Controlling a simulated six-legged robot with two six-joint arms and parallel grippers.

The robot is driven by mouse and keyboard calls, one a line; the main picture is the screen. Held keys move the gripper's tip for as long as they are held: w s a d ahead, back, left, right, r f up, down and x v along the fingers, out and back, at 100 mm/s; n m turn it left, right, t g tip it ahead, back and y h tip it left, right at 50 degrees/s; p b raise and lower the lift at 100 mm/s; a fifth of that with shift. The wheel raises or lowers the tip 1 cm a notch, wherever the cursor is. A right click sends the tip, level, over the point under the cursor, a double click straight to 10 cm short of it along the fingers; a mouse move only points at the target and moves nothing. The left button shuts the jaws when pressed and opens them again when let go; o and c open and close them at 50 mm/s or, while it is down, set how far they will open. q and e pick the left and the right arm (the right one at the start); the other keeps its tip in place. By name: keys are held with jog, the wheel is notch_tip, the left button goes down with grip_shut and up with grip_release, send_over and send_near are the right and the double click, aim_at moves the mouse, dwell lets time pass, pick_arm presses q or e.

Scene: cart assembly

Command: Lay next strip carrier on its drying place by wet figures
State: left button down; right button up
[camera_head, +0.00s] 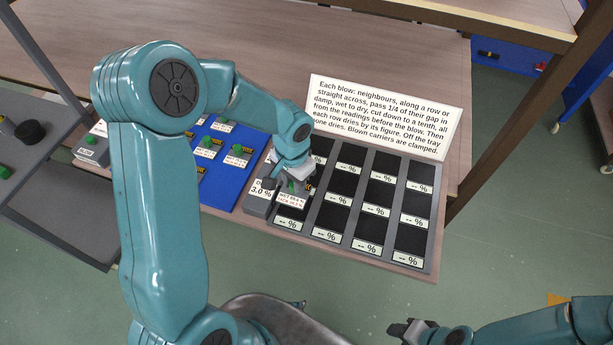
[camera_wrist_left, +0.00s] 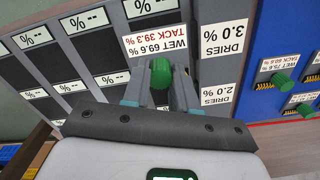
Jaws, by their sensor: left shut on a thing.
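My left gripper (camera_head: 291,182) is shut on the green knob (camera_wrist_left: 160,76) of a strip carrier (camera_head: 292,199). The carrier's label (camera_wrist_left: 156,41) reads wet 69.6 % and tack 39.3 % in the left wrist view. The other tray cells that I can see are black and empty, with "-- %" readouts. My right gripper (camera_head: 404,330) is at the bottom edge, its jaws unclear.
A blue mat (camera_head: 221,195) with several green-knobbed carriers (camera_head: 238,152) lies left of the tray. A white instruction card (camera_head: 385,115) stands behind the tray. A grey shelf (camera_head: 60,200) is at the left. The table's far left part is bare.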

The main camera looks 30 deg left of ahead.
pick_arm(q)
jog(key=shift+f+b, duration=0.25)
jog(key=shift+b, duration=0.25)
notch_tip(320, 180, down, 4)
jog(key=b, duration=0.4)
jog(key=shift+f, duration=0.1)
dwell(0.6)
jog(key=shift+b, duration=0.3)
jog(key=shift+f+b, duration=0.55)
